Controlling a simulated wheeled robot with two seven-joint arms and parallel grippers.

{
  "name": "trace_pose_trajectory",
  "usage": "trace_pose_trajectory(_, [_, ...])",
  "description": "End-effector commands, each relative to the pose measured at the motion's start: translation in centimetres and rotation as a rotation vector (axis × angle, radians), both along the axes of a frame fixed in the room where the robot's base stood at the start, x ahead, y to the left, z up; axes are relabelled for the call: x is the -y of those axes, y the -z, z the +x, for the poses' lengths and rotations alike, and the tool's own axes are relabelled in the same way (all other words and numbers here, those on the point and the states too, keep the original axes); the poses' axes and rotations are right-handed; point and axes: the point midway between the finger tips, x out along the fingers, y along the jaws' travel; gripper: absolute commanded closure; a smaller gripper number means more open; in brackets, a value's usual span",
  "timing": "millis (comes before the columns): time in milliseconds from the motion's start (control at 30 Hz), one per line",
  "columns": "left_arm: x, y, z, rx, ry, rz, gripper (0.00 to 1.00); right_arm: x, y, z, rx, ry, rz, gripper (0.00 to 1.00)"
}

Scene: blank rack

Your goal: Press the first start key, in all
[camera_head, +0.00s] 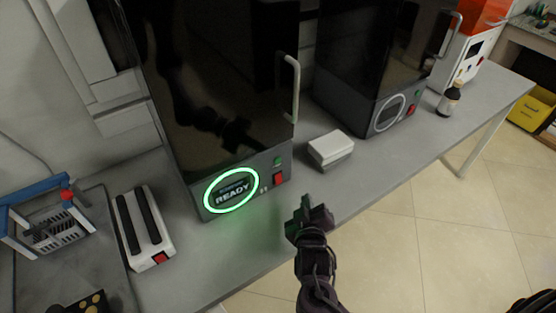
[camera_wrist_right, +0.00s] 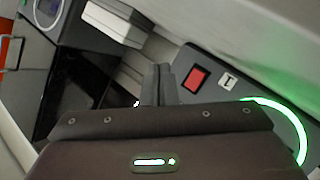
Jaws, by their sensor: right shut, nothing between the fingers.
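The first dark machine has a front panel with a green key (camera_head: 278,161) above a red key (camera_head: 278,179). A display (camera_head: 233,190) on it reads READY inside a lit green ring. My right gripper (camera_head: 306,203) is shut and empty, in front of the panel and a little below and right of the red key, apart from it in the head view. In the right wrist view the shut fingers (camera_wrist_right: 160,72) are left of the red key (camera_wrist_right: 194,82). The green key cannot be made out there. My left gripper is not in view.
A white box (camera_head: 331,147) lies right of the panel. A second dark machine (camera_head: 367,50) and a brown bottle (camera_head: 450,98) stand farther right. A white device with dark bars (camera_head: 128,225) and a blue-framed rack (camera_head: 30,222) are at left. The grey bench edge runs near my gripper.

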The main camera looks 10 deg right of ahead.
Motion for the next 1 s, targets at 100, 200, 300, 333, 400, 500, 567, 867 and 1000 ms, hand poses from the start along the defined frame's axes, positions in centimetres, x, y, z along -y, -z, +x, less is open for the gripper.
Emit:
trace_pose_trajectory(100, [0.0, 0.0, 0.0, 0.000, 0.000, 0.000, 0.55, 0.2, -1.0, 0.3, 0.132, 0.035, -0.203, 1.00])
trace_pose_trajectory(200, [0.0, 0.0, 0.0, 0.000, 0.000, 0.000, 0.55, 0.0, -2.3, -0.1, 0.237, 0.066, -0.381, 1.00])
trace_pose_trajectory(300, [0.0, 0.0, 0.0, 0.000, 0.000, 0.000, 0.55, -0.4, -3.5, -0.7, 0.325, 0.096, -0.543, 1.00])
trace_pose_trajectory(333, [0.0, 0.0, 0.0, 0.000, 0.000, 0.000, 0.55, -0.5, -3.9, -1.0, 0.348, 0.104, -0.586, 1.00])
trace_pose_trajectory(400, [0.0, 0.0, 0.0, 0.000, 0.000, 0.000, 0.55, -0.9, -4.6, -1.4, 0.393, 0.118, -0.670, 1.00])
trace_pose_trajectory(500, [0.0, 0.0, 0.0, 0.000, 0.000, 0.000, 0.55, -1.4, -5.3, -2.0, 0.439, 0.134, -0.754, 1.00])
trace_pose_trajectory(567, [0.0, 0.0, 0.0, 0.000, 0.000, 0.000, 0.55, -1.5, -5.5, -2.2, 0.454, 0.139, -0.783, 1.00])
trace_pose_trajectory(867, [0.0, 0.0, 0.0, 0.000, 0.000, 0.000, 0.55, -1.7, -5.7, -2.4, 0.467, 0.144, -0.805, 1.00])
trace_pose_trajectory(1000, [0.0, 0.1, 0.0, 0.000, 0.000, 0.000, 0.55, -1.7, -5.7, -2.3, 0.467, 0.144, -0.805, 1.00])
